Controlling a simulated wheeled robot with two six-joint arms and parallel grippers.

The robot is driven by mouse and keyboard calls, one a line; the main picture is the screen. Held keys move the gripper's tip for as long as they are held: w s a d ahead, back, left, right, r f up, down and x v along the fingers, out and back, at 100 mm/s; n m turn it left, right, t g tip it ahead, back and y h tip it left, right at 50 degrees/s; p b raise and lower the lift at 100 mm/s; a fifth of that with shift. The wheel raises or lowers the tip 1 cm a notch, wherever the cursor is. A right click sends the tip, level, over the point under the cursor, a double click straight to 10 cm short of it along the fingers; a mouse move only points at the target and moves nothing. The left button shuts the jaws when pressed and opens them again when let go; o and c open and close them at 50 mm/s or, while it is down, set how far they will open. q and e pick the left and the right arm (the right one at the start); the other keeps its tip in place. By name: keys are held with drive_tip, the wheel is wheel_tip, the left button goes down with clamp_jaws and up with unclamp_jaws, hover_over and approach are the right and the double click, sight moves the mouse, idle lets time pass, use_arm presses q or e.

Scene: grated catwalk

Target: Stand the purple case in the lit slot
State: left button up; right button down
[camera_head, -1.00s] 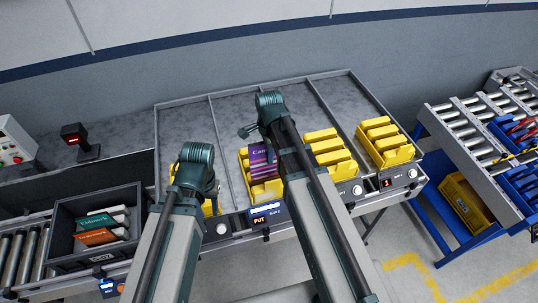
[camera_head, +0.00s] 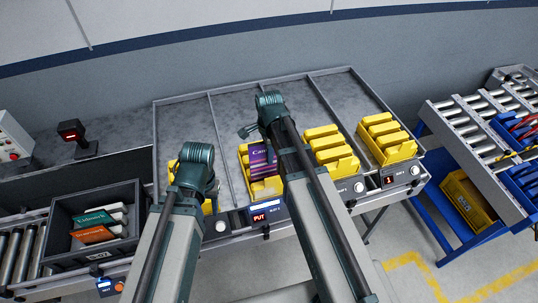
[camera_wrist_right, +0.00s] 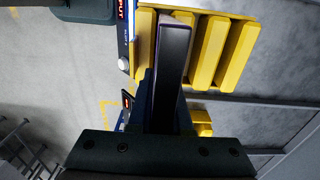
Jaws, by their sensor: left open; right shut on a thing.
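The purple case (camera_head: 258,154) is at the yellow rack (camera_head: 243,152) above the lit PUT display (camera_head: 266,216), partly hidden by my right arm. My right gripper (camera_head: 250,130) is shut on it. In the right wrist view the case (camera_wrist_right: 173,55) shows as a dark slab edge-on in the jaws, beside the yellow dividers (camera_wrist_right: 225,45). Whether its lower edge rests on the slot floor is hidden. My left gripper (camera_head: 195,165) is open and empty over the slot to the left, its fingertips mostly hidden.
A dark grey tote (camera_head: 80,262) with several cases stands on the conveyor at the left. More yellow racks (camera_head: 330,148) stand to the right on the grey shelf (camera_head: 230,110). A roller stand with blue trays (camera_head: 515,135) is at far right.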

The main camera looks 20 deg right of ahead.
drive_tip(key=shift+f+b, duration=2.95)
drive_tip(key=shift+f, duration=0.15)
drive_tip(key=shift+c, duration=1.8)
unclamp_jaws()
drive_tip(key=shift+r, duration=0.1)
wheel_tip(320, 180, up, 8)
drive_tip(key=p, duration=0.8)
